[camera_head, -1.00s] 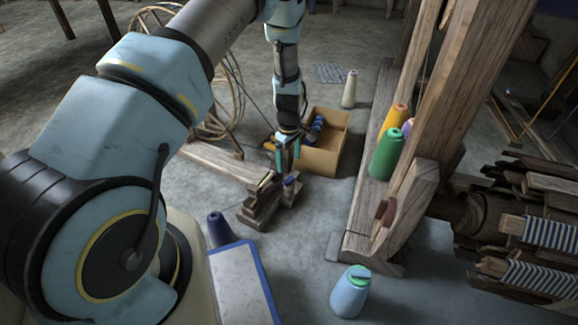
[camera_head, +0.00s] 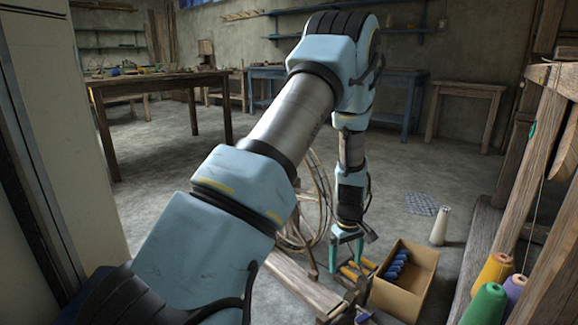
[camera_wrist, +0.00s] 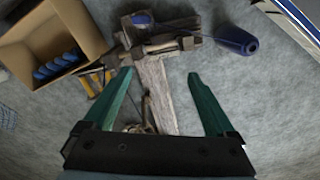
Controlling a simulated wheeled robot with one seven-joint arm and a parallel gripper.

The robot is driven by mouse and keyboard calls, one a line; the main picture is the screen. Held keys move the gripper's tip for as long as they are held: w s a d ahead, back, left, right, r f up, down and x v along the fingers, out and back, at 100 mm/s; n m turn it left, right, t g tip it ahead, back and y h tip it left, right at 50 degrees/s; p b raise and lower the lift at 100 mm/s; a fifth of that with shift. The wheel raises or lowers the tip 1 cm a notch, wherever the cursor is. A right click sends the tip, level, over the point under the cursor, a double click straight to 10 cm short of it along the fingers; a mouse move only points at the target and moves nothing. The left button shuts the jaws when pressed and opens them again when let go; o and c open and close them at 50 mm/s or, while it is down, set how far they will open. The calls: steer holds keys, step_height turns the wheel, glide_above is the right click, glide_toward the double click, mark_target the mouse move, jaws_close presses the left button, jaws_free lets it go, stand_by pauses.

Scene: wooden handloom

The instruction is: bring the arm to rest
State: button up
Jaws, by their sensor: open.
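My gripper (camera_head: 347,256) hangs pointing down at the end of my arm, in the middle right of the head view. Its two teal fingers are spread apart, with nothing held between them. In the wrist view the open fingers (camera_wrist: 160,75) frame a wooden beam (camera_wrist: 155,90) on the floor below. The wooden block (camera_wrist: 160,38) at the beam's end lies beyond the fingertips. In the head view the gripper is above that beam (camera_head: 300,285), left of a cardboard box (camera_head: 418,282). The gap down to the wood is hard to judge.
The box, with blue items (camera_head: 396,265) inside, stands close to the gripper. A wheel of thin hoops (camera_head: 315,205) stands behind the arm. A pale cone (camera_head: 440,226) and the loom frame (camera_head: 490,245) are to the right. Open floor (camera_head: 160,200) lies left of the arm.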

steer(key=s+a+r+m, duration=0.3)
steer(key=a+r, duration=1.1)
steer(key=s+a+r+m+t, duration=0.1)
steer(key=s+a+r, duration=0.2)
steer(key=s+a, duration=0.2)
steer(key=s+a+r+m, duration=0.2)
steer(key=s+a+r, duration=0.1)
steer(key=s+a, duration=0.25)
step_height(320, 180, up, 38)
steer(key=p, duration=3.7)
steer(key=shift+w+d+f+p, duration=0.15)
steer(key=shift+w+f+p, duration=0.05)
steer(key=shift+w+p, duration=0.15)
